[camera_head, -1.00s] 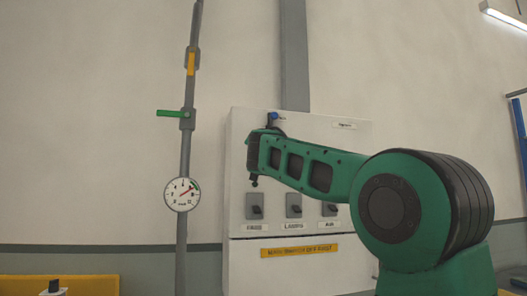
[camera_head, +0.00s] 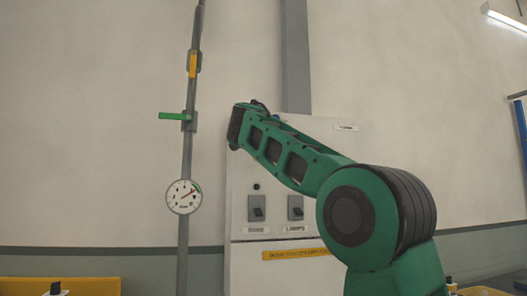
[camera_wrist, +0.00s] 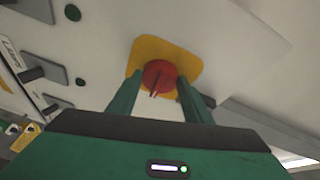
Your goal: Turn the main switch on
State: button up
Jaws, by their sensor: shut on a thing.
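The main switch, a red rotary knob (camera_wrist: 160,75) on a yellow square plate (camera_wrist: 183,57), is in the wrist view, on the face of a pale cabinet. My gripper (camera_wrist: 159,87) has one green finger on each side of the knob and is shut on it. A dark slot or mark shows on the knob's front; its exact setting is hard to tell. In the head view my green arm reaches up across the cabinet (camera_head: 240,215), and the knob and my fingers are hidden behind it.
Grey toggle switches (camera_head: 257,208) with dark green lamps sit lower on the cabinet; two show in the head view. A vertical pipe (camera_head: 185,150) with a round gauge (camera_head: 184,197) and a green lever (camera_head: 173,116) stands left of the cabinet.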

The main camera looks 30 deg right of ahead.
jog(key=shift+f+m, duration=0.1)
jog(key=shift+m, duration=0.2)
jog(key=o, duration=1)
jog(key=shift+o, duration=0.2)
jog(key=v, duration=1)
jog(key=shift+s+a, duration=0.2)
jog(key=shift+a, duration=0.05)
